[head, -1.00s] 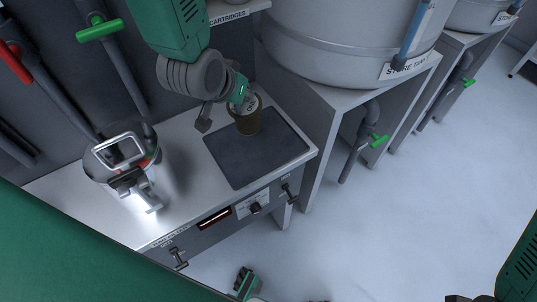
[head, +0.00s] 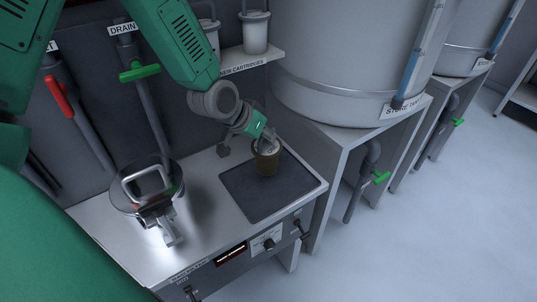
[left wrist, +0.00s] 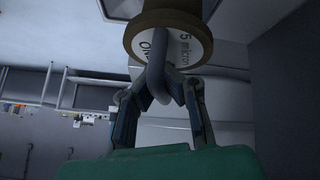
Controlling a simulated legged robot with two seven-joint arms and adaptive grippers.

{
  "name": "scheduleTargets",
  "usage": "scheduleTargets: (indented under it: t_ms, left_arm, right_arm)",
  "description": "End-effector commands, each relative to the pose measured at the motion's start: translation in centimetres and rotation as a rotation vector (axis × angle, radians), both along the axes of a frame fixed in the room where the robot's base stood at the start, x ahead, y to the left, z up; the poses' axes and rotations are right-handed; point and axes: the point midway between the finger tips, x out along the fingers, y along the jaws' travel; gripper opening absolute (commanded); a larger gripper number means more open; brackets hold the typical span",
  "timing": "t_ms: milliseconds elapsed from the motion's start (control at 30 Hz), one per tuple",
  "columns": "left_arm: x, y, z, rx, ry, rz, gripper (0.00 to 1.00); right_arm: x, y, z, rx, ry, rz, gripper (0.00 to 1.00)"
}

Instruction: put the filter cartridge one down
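The filter cartridge (head: 267,163) is a brownish cylinder with a pale, printed end and a handle. In the head view it is upright over the far part of a dark mat (head: 258,205); whether its bottom touches the mat I cannot tell. My left gripper (head: 266,137) is at its top. In the left wrist view, the fingers (left wrist: 158,88) are closed around the handle of the cartridge (left wrist: 180,45), whose label reads "5 micron". My right gripper is out of view.
A steel vessel with a clamp (head: 146,190) stands left on the bench (head: 205,215). Behind, a shelf marked for cartridges (head: 243,63) holds white canisters (head: 255,32). A large tank (head: 345,70) stands right of the mat. The mat's near part is clear.

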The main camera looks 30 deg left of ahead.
Motion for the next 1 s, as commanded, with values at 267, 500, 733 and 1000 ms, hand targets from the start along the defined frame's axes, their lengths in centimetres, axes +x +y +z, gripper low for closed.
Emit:
scheduleTargets:
  t_ms: [267, 500, 733, 1000]
  left_arm:
    - [-0.1, -0.2, -3.0, 0.002, 0.001, -0.001, 0.00]
    - [0.0, 0.0, -4.0, 0.000, -0.003, -0.002, 0.00]
    - [0.0, 0.0, -4.2, 0.000, -0.002, -0.001, 0.19]
    - [0.0, -0.2, -4.1, 0.001, -0.002, -0.001, 0.26]
  right_arm:
    - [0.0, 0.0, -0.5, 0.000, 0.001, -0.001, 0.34]
    - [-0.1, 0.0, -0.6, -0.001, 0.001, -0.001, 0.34]
    - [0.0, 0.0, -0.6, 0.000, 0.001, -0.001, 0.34]
    - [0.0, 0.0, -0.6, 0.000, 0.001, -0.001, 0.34]
